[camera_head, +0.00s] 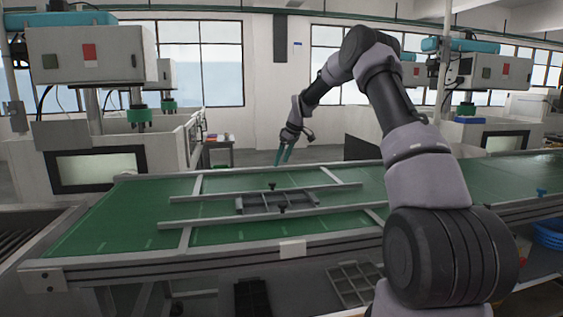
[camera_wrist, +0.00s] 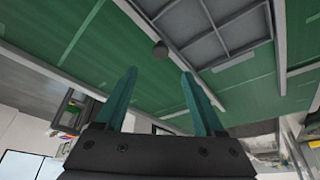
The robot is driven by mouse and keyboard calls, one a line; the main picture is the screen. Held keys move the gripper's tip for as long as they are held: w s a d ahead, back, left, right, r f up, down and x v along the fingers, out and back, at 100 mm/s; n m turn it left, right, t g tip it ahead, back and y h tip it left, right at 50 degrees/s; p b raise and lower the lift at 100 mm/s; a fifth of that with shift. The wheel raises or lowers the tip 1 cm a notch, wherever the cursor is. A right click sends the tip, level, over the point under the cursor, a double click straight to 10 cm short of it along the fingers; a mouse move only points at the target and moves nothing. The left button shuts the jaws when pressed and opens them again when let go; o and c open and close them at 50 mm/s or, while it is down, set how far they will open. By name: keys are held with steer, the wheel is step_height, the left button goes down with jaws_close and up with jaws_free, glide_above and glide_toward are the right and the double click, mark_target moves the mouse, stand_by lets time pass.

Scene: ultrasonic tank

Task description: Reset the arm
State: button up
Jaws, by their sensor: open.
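My gripper (camera_head: 283,155) hangs above the far edge of the green work table in the head view, with its teal fingers pointing down. In the wrist view my gripper (camera_wrist: 160,88) shows two teal fingers spread apart with nothing between them. My arm reaches up from the lower right and bends over at the top. A grey compartment tray (camera_head: 277,201) lies on the green surface between metal rails; part of it shows at the top of the wrist view (camera_wrist: 215,30). The gripper is apart from the tray.
The green table (camera_head: 110,218) carries grey rails (camera_head: 235,217) and small dark knobs (camera_head: 272,186). Machines (camera_head: 90,55) stand behind at left and right. A second grid tray (camera_head: 355,282) and a dark tray (camera_head: 252,297) lie below the table. A blue basket (camera_head: 549,235) is at far right.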

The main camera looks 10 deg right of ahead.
steer(key=s+r+m+t+h, duration=0.2)
steer(key=s+r+m, duration=0.4)
steer(key=s+r, duration=1.6)
steer(key=s+d+f+m+t, duration=0.1)
steer(key=s+m, duration=0.6)
steer(key=s, duration=2)
steer(key=shift+s+d+f+t+y, duration=0.3)
steer(key=shift+s+d+t+y, duration=0.15)
steer(key=shift+d, duration=0.25)
steer(key=shift+w, duration=0.1)
